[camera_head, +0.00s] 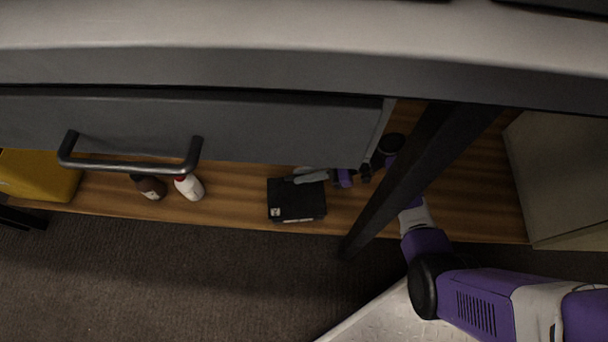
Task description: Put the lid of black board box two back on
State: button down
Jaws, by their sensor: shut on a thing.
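A black board box (297,204) with a small white label sits on the wooden shelf, close to its front edge. My arm reaches in from the right, behind a dark post. My gripper (309,177) is at the back edge of the box's top, pointing left, and is shut on the black lid. The lid is hard to tell apart from the box at this size, so I cannot tell how it sits on it. The drawer front above hides part of the shelf behind.
A grey drawer front with a dark handle (130,167) hangs above the shelf (236,196). A brown bottle (151,186) and a white bottle (189,187) stand left of the box. A yellow thing (38,176) is farther left. The dark post (418,160) stands right.

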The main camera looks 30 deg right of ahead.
jog(key=shift+f, duration=0.25)
jog(key=c, duration=1.5)
grip_release()
jog(key=shift+o, duration=0.2)
jog(key=shift+r, duration=0.5)
jog(key=p+v, duration=0.4)
jog(key=v, duration=0.8)
jog(key=shift+f, duration=0.2)
jog(key=shift+s, duration=0.15)
